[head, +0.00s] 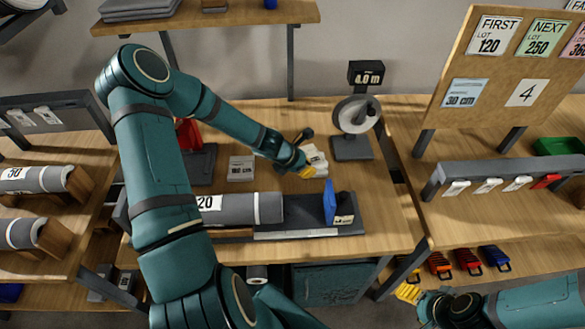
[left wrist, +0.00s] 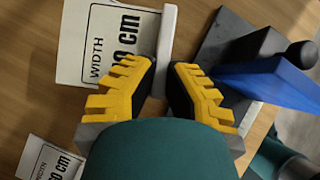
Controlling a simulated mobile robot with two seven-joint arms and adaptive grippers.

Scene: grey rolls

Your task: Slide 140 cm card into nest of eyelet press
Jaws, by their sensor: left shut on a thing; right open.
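My left gripper (head: 305,170) is over the middle bench, shut on a white card (head: 318,160). In the left wrist view the card (left wrist: 105,40) reads "WIDTH" and "0 cm". Its leading digits are hidden, and its white edge strip stands between the yellow fingertips (left wrist: 163,85). A second white card (head: 240,168) lies on the bench to the left; it also shows in the left wrist view (left wrist: 50,160). A red tool on a dark base (head: 200,165), perhaps the eyelet press, is partly hidden behind my left arm. My right gripper (head: 410,293) is open and empty at the lower right.
A grey roll (head: 260,208) lies in a dark track at the bench front, near a blue upright part (head: 329,202). A counter reading 4.0 m (head: 367,76) stands behind. A board of lot signs (head: 500,65) and a card rail (head: 500,180) stand right.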

